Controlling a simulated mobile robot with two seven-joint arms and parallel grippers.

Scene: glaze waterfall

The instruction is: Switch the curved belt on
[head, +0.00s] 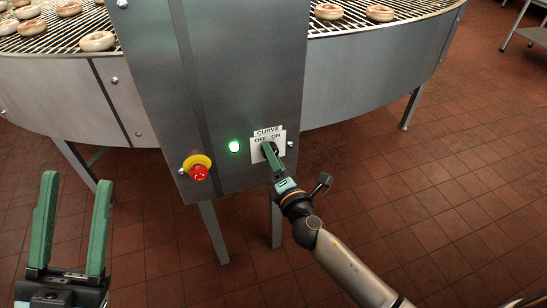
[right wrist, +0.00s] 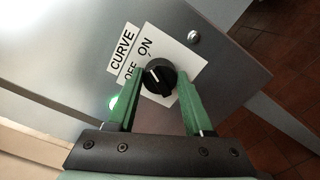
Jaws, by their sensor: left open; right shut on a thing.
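The curved-belt switch is a round black knob (right wrist: 159,77) on a white plate (head: 259,143) marked CURVE, OFF and ON. The plate is on the grey control panel (head: 245,60). My right gripper (head: 268,150) is at the knob. In the right wrist view its green fingers (right wrist: 157,92) are closed around the knob's sides. The knob's white mark points up and left in that view, more toward ON than OFF. A green lamp (head: 234,146) left of the plate is lit. My left gripper (head: 75,180) is open and empty at the lower left, away from the panel.
A red emergency button on a yellow collar (head: 198,168) sits left of the lamp. The curved conveyor (head: 370,60) runs behind the panel, with glazed rings (head: 96,41) on its belt. The tiled floor (head: 440,180) at right is clear.

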